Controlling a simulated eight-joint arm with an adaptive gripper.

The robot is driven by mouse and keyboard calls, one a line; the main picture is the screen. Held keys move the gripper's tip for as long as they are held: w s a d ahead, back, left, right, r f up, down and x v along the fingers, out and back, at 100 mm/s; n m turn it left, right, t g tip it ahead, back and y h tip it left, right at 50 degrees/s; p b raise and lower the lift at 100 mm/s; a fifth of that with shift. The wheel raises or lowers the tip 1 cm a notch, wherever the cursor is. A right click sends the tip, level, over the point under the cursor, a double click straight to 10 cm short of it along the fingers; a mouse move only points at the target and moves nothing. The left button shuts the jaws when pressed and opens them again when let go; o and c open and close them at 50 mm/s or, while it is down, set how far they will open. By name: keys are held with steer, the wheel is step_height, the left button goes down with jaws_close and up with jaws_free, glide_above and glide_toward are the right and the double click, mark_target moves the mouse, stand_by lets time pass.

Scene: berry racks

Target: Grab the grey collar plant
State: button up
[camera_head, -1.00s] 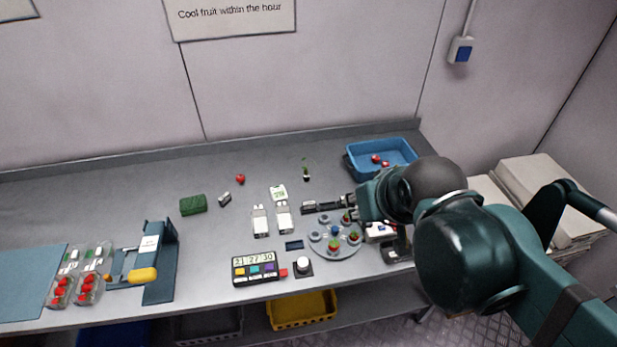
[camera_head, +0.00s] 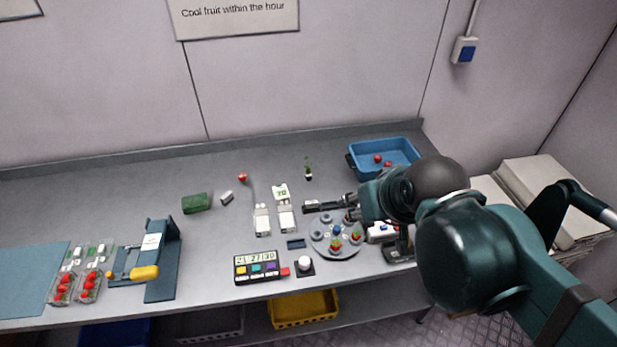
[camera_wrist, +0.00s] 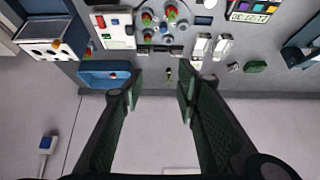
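Small potted plants with red and green tops stand in a round grey tray (camera_head: 322,248). One plant (camera_head: 335,243) is at its front middle and another (camera_head: 356,238) is to its right; collar colours are too small to tell surely. A lone green seedling (camera_head: 308,172) in a small pot stands behind the tray. It also shows in the wrist view (camera_wrist: 168,74), beyond the gap between my fingers. My gripper (camera_wrist: 160,88) is open and empty in the wrist view. In the head view it reaches left above the tray's back edge, and my arm hides part of the tray's right side.
A blue crate (camera_head: 352,165) with red fruit stands behind my arm. A green block (camera_head: 196,203) is farther left. The back middle is mostly clear.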

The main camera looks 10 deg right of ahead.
steer(key=shift+w, duration=0.15)
steer(key=n+g+h, duration=0.4)
steer(key=n+g, duration=0.1)
steer(key=n, duration=1.8)
glide_above(308, 169)
steer(key=s+a, duration=0.2)
step_height(308, 169, down, 20)
steer(key=shift+w+a+f+n+b, duration=0.3)
steer(key=shift+w+f, duration=0.1)
steer(key=shift+f, duration=0.2)
steer(key=shift+f, duration=0.15)
steer(key=shift+x, duration=1.15)
